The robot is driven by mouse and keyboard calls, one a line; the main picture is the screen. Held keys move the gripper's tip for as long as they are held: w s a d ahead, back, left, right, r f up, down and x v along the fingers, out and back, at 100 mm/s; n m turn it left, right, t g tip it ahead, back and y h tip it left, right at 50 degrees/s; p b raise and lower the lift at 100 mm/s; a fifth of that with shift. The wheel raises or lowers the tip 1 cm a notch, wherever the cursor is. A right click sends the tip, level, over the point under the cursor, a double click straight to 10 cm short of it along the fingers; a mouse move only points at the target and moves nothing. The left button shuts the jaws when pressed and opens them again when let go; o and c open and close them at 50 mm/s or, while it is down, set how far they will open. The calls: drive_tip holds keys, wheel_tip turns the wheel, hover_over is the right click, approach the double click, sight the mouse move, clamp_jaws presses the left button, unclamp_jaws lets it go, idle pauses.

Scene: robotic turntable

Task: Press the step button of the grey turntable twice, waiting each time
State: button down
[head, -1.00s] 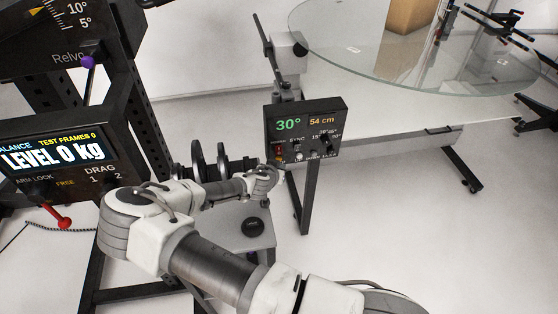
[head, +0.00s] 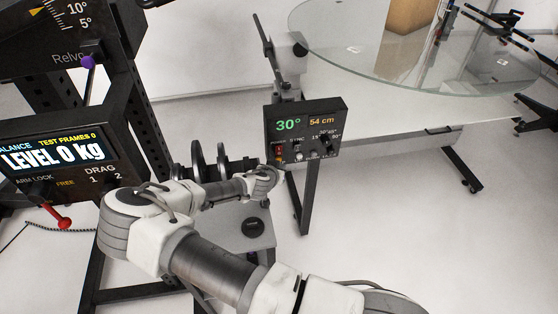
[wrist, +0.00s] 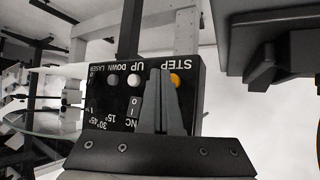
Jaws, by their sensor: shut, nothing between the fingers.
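The turntable's black control box (head: 305,130) hangs below the round glass plate (head: 340,52) and reads 30° and 54 cm in the head view. In the wrist view its panel (wrist: 112,100) appears upside down, with STEP, UP, DOWN and LASER labels. The orange step button (wrist: 175,79) shows just right of the fingertips, partly covered by them. My gripper (wrist: 162,73) is shut and empty, its tips over the panel by the STEP label. I cannot tell whether they touch the button. In the head view my wrist hides most of the gripper.
A brown box (head: 409,15) stands on the glass plate. A black stand with a LEVEL 0 kg display (head: 55,150) and a red lever (head: 64,222) is at the left. A small table with a black round item (head: 252,227) lies under my arm.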

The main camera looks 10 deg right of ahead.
idle(0.7)
drive_tip(key=shift+w+b, duration=0.4)
drive_tip(key=shift+w, duration=0.05)
drive_tip(key=shift+w, duration=0.35)
idle(0.7)
drive_tip(key=shift+s+b, duration=0.1)
drive_tip(key=shift+b, duration=0.2)
drive_tip(key=shift+s, duration=0.7)
drive_tip(key=s, duration=0.5)
idle(1.2)
